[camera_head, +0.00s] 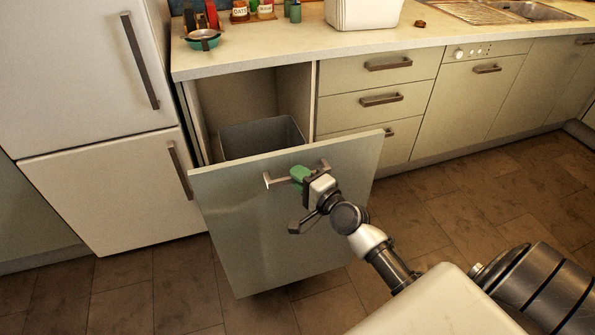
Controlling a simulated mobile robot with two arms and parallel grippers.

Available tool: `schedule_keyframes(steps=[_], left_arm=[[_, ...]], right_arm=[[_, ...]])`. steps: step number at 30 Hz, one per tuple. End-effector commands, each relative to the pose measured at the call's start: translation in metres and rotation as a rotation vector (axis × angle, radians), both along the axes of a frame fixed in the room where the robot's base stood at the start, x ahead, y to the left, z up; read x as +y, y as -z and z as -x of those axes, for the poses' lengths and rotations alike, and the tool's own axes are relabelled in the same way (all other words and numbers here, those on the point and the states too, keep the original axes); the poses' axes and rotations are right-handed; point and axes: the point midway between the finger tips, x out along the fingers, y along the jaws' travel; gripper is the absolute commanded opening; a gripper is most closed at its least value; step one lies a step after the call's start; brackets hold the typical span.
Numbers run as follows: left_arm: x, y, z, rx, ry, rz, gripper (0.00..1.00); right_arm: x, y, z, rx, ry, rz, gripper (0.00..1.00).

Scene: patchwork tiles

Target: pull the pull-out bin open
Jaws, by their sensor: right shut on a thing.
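The pull-out bin's front panel (285,225) stands out from the cabinet, with an open gap behind it. A grey bin (262,134) shows inside, behind the panel. A metal bar handle (280,181) sits near the panel's top edge. My right gripper (302,176) is shut on the handle, with a green part at its fingers. The gripper hides the middle of the handle. My left gripper is not in view.
A white fridge (90,70) stands to the left. Drawers (365,98) and a dishwasher front (468,95) stand to the right, under a worktop (270,48) with jars and a white container (362,12). The tiled floor (430,215) is clear.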

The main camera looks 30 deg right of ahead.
Motion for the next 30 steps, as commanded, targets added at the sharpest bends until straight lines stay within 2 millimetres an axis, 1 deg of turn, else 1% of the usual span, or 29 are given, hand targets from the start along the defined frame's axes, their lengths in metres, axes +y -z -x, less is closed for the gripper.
schedule_keyframes(steps=[14,15,19,27,30], left_arm=[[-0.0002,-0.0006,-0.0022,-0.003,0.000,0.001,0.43],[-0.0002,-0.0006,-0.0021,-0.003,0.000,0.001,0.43],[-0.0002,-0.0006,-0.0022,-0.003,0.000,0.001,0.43],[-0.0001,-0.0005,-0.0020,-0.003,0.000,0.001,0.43],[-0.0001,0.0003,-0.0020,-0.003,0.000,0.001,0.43]], right_arm=[[0.0001,0.0000,0.0023,0.000,0.001,0.002,0.00],[0.0001,0.0000,0.0023,0.000,0.001,0.002,0.25],[0.0002,-0.0001,0.0023,0.000,0.000,0.002,0.45],[0.0003,-0.0002,0.0029,-0.001,0.000,0.001,0.45],[-0.0007,0.0004,0.0088,0.000,0.000,0.002,0.45]])
